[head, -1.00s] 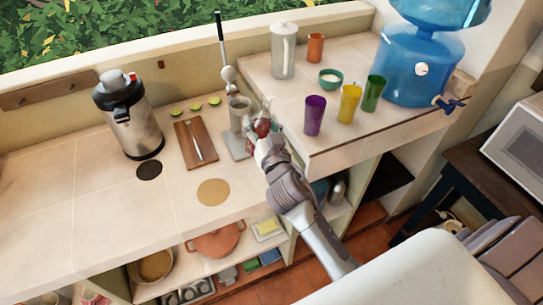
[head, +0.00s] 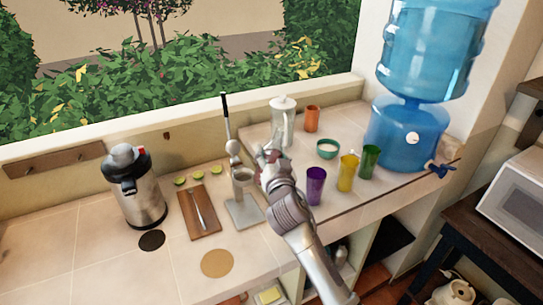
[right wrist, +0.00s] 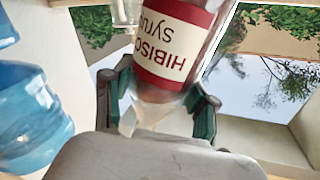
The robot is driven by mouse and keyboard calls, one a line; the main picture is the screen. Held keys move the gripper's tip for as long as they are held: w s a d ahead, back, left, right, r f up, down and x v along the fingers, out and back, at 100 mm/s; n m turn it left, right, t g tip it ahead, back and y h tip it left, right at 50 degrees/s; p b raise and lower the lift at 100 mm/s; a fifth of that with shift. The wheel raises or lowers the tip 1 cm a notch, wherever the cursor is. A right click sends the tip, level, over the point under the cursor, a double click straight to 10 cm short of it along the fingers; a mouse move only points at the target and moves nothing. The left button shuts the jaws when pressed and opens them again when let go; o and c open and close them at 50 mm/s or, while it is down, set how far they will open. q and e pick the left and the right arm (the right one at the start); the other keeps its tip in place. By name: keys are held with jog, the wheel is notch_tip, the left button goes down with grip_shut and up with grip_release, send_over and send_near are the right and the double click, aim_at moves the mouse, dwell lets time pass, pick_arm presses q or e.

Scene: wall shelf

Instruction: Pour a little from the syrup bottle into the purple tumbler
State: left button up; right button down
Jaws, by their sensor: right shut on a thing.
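The purple tumbler (head: 315,187) stands upright on the raised counter on the right, close to its front edge. My right gripper (head: 268,160) is in the air to the left of the tumbler, apart from it. It is shut on the syrup bottle (right wrist: 176,48), whose red and white label reads "Hibiscus syrup", upside down in the right wrist view. In the head view the hand mostly hides the bottle, so its tilt is hard to tell. My left gripper is not in view.
A yellow cup (head: 347,174) and green cup (head: 369,162) stand just right of the tumbler. A teal bowl (head: 328,150), white pitcher (head: 282,122) and orange cup (head: 312,119) are behind. A citrus press (head: 243,212) stands left of the gripper.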

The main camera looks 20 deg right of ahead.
jog(key=shift+s+d+f+m+b, duration=0.1)
jog(key=shift+d+f+m+b, duration=0.05)
jog(key=shift+f+m+b, duration=0.45)
jog(key=d+f+m+b, duration=0.3)
jog(key=f+m+b, duration=0.2)
jog(key=m, duration=0.3)
jog(key=shift+s+f+b, duration=0.3)
jog(key=shift+f+b, duration=0.05)
jog(key=shift+f, duration=0.25)
jog(key=shift+r+m+p, duration=0.2)
jog(key=shift+m+p, duration=0.15)
jog(key=shift+m, duration=0.05)
